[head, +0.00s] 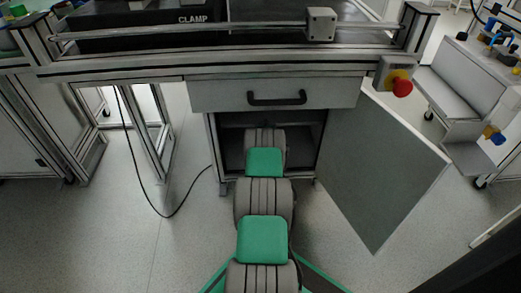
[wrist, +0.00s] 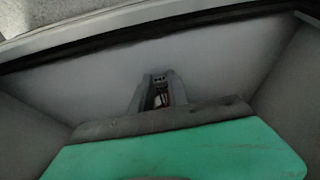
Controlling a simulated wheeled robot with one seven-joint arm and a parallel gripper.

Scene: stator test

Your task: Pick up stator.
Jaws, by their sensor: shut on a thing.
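My gripper (wrist: 158,92) shows in the wrist view, with its two grey fingers close together beyond the dark edge of my green wrist. It is shut on a small, dark, partly reddish thing, which looks like the stator (wrist: 160,99). Most of it is hidden between the fingers, so its shape is unclear. In the head view my arm reaches into the open cabinet (head: 222,150) under the workbench, and both the gripper and the stator are hidden there.
The cabinet's grey door (head: 382,170) stands open to the right. A closed drawer (head: 225,95) with a black handle is above the opening. A red emergency button (head: 402,87) sits at the bench's right corner. A black cable (head: 135,170) hangs to the floor at left.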

